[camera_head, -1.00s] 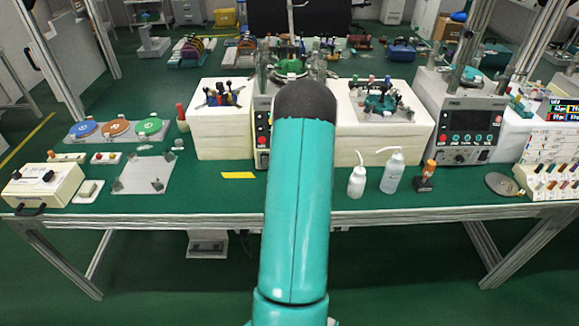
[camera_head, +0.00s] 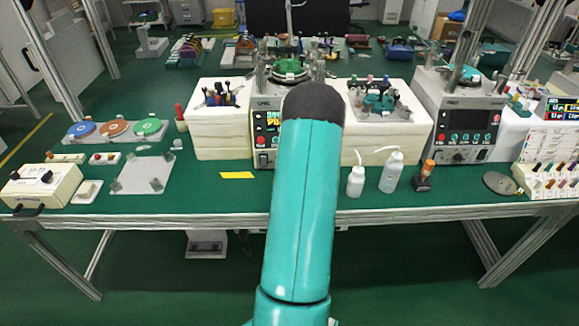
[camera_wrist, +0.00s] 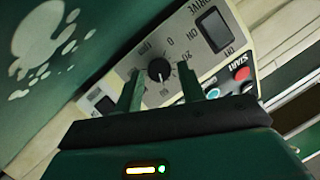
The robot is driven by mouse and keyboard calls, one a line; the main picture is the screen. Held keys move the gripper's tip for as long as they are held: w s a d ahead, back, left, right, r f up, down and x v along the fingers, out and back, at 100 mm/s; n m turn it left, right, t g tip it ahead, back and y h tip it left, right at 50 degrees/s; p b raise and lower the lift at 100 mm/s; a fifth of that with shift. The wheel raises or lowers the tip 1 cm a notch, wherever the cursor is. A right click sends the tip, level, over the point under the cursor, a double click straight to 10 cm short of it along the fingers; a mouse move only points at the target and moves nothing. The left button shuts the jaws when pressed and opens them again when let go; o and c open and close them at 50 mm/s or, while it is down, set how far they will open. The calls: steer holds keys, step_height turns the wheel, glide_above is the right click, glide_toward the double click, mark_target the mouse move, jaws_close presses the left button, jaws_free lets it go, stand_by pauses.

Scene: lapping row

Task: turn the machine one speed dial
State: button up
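In the wrist view, a round black dial (camera_wrist: 159,69) with a pale pointer mark sits on a light panel with a printed number scale. My gripper (camera_wrist: 158,73) is open, with one green finger on each side of the dial. I cannot tell whether either finger touches it. In the head view, the nearer-centre machine (camera_head: 265,104) stands behind my arm, with its lit display (camera_head: 266,120) showing. My arm hides the right part of its front, and my gripper is hidden there.
Near the dial are a black rocker switch (camera_wrist: 214,30) and a red START button (camera_wrist: 242,74). On the bench, white blocks flank the machine, with two white bottles (camera_head: 356,181) at right. A second machine (camera_head: 462,125) stands further right. A yellow label (camera_head: 237,175) lies on open green bench top.

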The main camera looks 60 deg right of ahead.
steer(key=shift+o, duration=0.5)
steer(key=v, duration=1.3)
steer(key=shift+s+a, duration=0.2)
steer(key=shift+a, duration=0.15)
steer(key=shift+r, duration=0.15)
